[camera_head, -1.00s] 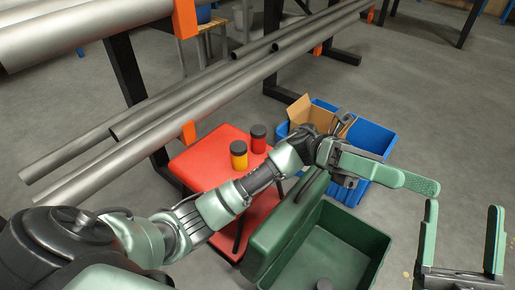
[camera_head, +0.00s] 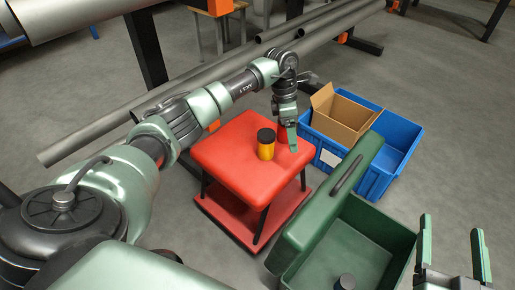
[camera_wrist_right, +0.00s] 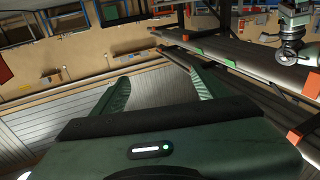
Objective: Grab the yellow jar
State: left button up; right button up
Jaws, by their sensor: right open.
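The yellow jar (camera_head: 266,149) with a black lid stands upright on the red stool (camera_head: 228,163). A red jar (camera_head: 281,132) stands behind it to the right, partly hidden by my left gripper. My left gripper (camera_head: 292,143) points down over the stool, to the right of the yellow jar, and appears apart from it. Its fingers show nearly edge-on, so its opening cannot be told. My right gripper (camera_head: 451,226) is open and empty at the lower right. In the right wrist view its two green fingers (camera_wrist_right: 160,84) are spread with nothing between them.
A green toolbox (camera_head: 396,234) stands open right of the stool, with a black-topped item (camera_head: 346,281) inside. Blue crates (camera_head: 404,137), one with a cardboard box (camera_head: 342,117), stand behind. Metal pipes (camera_head: 85,141) lie on a rack behind the stool.

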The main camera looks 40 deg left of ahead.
aim_at(266, 133)
pick_arm(q)
jog(key=a, duration=0.2)
jog(key=a+f+y, duration=0.1)
jog(key=a, duration=0.2)
jog(key=a+f+y, duration=0.1)
jog(key=a, duration=0.1)
jog(key=shift+s+a+f+n+b, duration=0.15)
jog(key=shift+s+n+b, duration=0.1)
jog(key=shift+n+b, duration=0.15)
jog(key=f, duration=0.1)
jog(key=a+f, duration=0.1)
jog(key=shift+s+a+f+y+b, duration=0.2)
jog(key=shift+s+f+y+b, duration=0.05)
jog(key=shift+f+y+b, duration=0.15)
jog(key=shift+f, duration=0.35)
notch_tip(266, 133, down, 5)
jog(key=shift+s+r+b, duration=0.1)
jog(key=shift+r+b, duration=0.05)
jog(key=shift+b, duration=0.9)
grip_shut()
pick_arm(e)
jog(key=s+r+t+y, duration=0.2)
jog(key=s+r+t, duration=0.3)
jog(key=r, duration=0.6)
jog(key=shift+s+a+t, duration=0.2)
jog(key=shift+s+t, duration=0.1)
jog(key=shift+t, duration=0.9)
